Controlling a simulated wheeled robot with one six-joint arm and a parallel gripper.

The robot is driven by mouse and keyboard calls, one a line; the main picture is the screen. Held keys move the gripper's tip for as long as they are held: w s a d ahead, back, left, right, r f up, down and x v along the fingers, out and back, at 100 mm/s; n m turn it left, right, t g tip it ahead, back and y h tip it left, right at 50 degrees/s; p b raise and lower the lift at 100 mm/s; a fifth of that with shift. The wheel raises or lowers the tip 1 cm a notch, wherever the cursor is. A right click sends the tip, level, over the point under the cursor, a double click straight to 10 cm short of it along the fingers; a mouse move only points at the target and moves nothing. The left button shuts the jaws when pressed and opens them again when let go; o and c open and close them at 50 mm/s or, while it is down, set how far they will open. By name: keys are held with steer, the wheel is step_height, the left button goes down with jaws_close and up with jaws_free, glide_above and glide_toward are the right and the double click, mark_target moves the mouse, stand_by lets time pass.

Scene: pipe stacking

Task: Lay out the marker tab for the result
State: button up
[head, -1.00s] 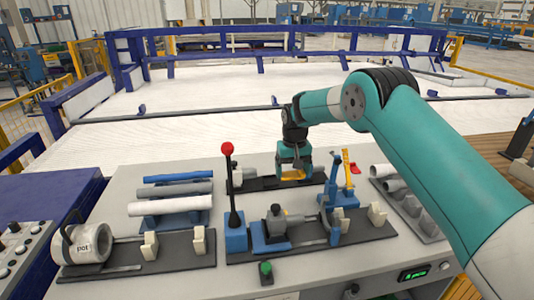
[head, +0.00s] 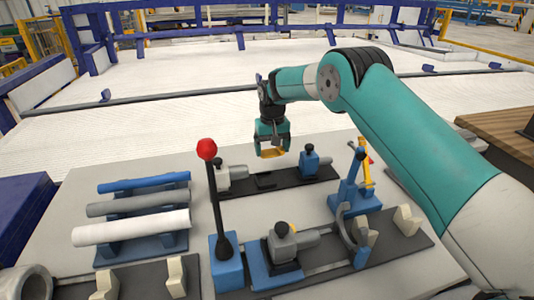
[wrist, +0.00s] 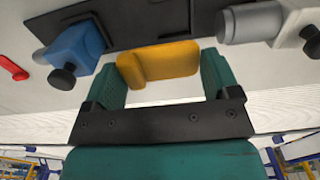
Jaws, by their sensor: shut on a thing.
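My gripper (head: 272,153) is shut on a yellow tab (wrist: 160,62), which I take to be the marker tab. The tab lies across between the two green fingers and also shows as an orange-yellow strip in the head view (head: 270,154). My gripper is above the back part of the bench, over the dark rail fixture (head: 265,182). The tab looks clear of the rail in the head view. A red piece (wrist: 13,68) lies at the left edge of the wrist view, apart from the gripper.
The rail carries a grey clamp block (head: 223,178) and a blue block (head: 309,160). A tall red-knobbed lever (head: 207,150) stands in front. Pipes (head: 135,228) lie on a rack at left. A blue stand with a yellow tool (head: 364,165) is at right. Pale bench shows behind the rail.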

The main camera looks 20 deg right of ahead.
mark_target(270, 180)
steer(key=shift+w+a+f+b, duration=0.15)
steer(key=shift+w+f+b, duration=0.4)
steer(key=shift+f, duration=0.35)
steer(key=shift+f+b, duration=2.3)
steer(key=shift+f, duration=1.75)
steer(key=shift+f, duration=0.4)
steer(key=o, duration=0.8)
steer(key=shift+s, duration=0.1)
steer(key=shift+r, duration=0.1)
step_height(270, 180, up, 16)
steer(key=shift+r+b, duration=0.15)
steer(key=shift+b, duration=0.45)
steer(key=shift+r, duration=0.5)
